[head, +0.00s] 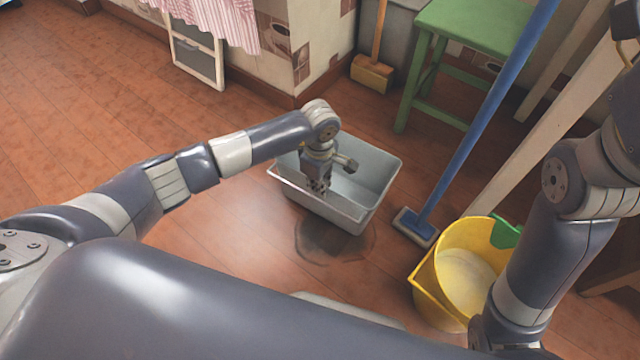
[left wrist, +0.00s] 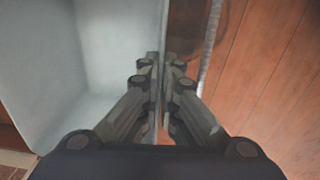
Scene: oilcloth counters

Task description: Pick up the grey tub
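The grey tub (head: 376,165) is a rectangular open basin in the middle of the head view, empty as far as I see. My left gripper (head: 318,188) reaches down to its near wall. In the left wrist view the tub (left wrist: 105,65) fills the left side, and its wall runs between the fingers of my left gripper (left wrist: 160,62). The fingertips are close together, pinching that wall. I cannot tell whether the tub touches the floor. My right arm comes down at the right edge; its fingers are not in view.
A dark wet patch (head: 335,243) lies on the wooden floor before the tub. A yellow bucket (head: 440,271) and a blue-handled mop (head: 471,130) stand to the right. A green stool (head: 478,22) and a broom (head: 372,72) are behind. Floor at left is clear.

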